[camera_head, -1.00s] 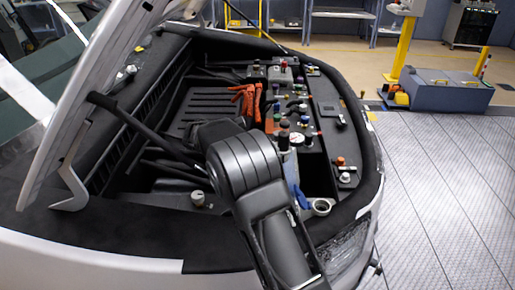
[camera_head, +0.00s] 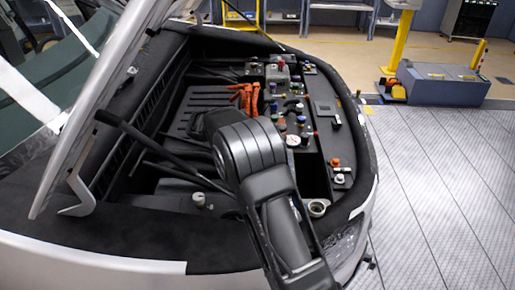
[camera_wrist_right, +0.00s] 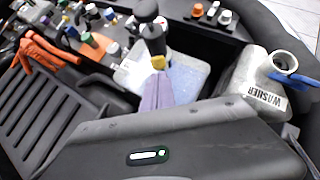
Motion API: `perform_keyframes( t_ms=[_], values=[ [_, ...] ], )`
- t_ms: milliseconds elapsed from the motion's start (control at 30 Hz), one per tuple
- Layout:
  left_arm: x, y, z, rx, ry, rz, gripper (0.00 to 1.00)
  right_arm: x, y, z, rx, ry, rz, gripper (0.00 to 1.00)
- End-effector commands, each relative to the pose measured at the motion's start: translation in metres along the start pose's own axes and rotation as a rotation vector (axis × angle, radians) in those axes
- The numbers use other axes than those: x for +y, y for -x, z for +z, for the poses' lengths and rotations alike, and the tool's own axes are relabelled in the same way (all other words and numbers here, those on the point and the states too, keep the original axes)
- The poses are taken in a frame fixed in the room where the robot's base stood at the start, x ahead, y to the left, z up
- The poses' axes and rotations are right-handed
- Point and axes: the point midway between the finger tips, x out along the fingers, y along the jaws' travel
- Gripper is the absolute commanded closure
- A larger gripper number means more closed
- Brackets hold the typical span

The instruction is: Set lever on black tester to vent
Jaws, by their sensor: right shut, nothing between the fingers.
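A black upright part with a rounded top (camera_wrist_right: 152,38), perhaps the black tester, stands among the engine bay fittings in the right wrist view. I cannot make out its lever or setting. A white dial gauge (camera_head: 292,141) shows just right of my arm in the head view; I cannot tell whether it belongs to the tester. My right gripper (camera_wrist_right: 157,92) is shut and empty, pointing toward the black part, with a small yellow piece at its tip. Whether they touch is unclear. In the head view my right arm hides the gripper. My left gripper is not in view.
Orange clamps (camera_head: 245,96) lie left of several coloured caps. A washer reservoir neck (camera_wrist_right: 272,68) with a blue cap stands at right. The raised hood (camera_head: 100,100) and its dark strut (camera_head: 150,142) border the left side.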

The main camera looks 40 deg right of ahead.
Motion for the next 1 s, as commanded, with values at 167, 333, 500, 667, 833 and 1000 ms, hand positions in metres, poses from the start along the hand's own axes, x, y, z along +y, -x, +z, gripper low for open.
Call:
perform_keyframes(
  t_ms=[167,333,500,667,833,1000],
  values=[
    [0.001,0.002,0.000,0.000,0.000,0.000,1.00,0.000,0.002,0.003,-0.002,-0.001,0.000,1.00],
    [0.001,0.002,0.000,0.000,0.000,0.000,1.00,0.000,0.001,0.003,-0.002,-0.001,0.000,1.00],
    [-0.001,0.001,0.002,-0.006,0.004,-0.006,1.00,0.000,0.002,0.003,-0.002,-0.001,0.000,1.00],
    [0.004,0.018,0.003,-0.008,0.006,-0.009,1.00,0.000,0.019,0.016,-0.002,-0.002,0.000,1.00],
    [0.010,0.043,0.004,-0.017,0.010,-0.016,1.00,-0.002,0.044,0.033,-0.002,-0.003,-0.002,1.00],
    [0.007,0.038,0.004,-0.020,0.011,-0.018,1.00,-0.005,0.063,0.044,-0.001,-0.006,-0.001,1.00]
  ],
)
